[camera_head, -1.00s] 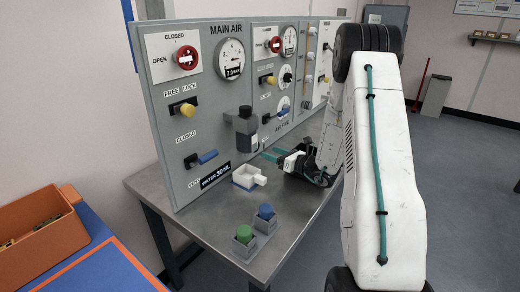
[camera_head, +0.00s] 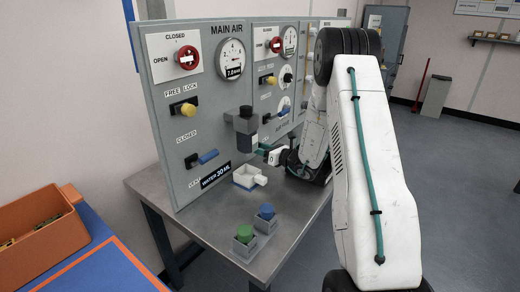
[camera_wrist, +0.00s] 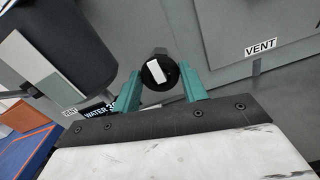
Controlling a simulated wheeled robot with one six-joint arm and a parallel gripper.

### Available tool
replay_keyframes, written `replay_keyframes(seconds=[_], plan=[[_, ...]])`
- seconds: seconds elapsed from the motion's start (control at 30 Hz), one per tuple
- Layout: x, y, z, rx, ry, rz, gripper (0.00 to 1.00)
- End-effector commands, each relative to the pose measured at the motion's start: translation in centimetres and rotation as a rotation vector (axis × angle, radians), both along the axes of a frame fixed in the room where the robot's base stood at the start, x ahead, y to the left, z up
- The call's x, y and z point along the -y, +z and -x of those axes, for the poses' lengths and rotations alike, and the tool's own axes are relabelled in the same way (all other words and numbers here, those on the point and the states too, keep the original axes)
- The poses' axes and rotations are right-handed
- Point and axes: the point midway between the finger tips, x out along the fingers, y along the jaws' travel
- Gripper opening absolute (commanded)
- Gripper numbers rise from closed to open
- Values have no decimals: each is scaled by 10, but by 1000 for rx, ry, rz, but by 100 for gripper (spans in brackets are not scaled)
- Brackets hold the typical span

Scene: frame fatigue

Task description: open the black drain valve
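The black drain valve (camera_wrist: 160,73) is a round black knob with a white bar across its face, in the middle of the wrist view. The bar stands nearly upright, slightly tilted. The teal fingers of my gripper (camera_wrist: 160,84) stand apart, one on each side of the knob. Any contact is hard to tell; the gap to each finger looks very small. In the head view my gripper (camera_head: 264,148) is at the panel, just below and right of the dark filter bowl (camera_head: 244,122); the knob is not clear there.
The dark bowl (camera_wrist: 68,40) is close on the left in the wrist view. Green (camera_head: 244,233) and blue (camera_head: 266,211) buttons stand in front. An orange bin (camera_head: 40,228) is at left.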

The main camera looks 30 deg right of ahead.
Motion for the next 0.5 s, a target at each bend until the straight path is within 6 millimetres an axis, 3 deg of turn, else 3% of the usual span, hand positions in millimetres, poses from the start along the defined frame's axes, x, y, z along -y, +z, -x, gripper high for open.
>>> replay_keyframes(seconds=[0.5], plan=[[0,0,0,60,0,165,20]])
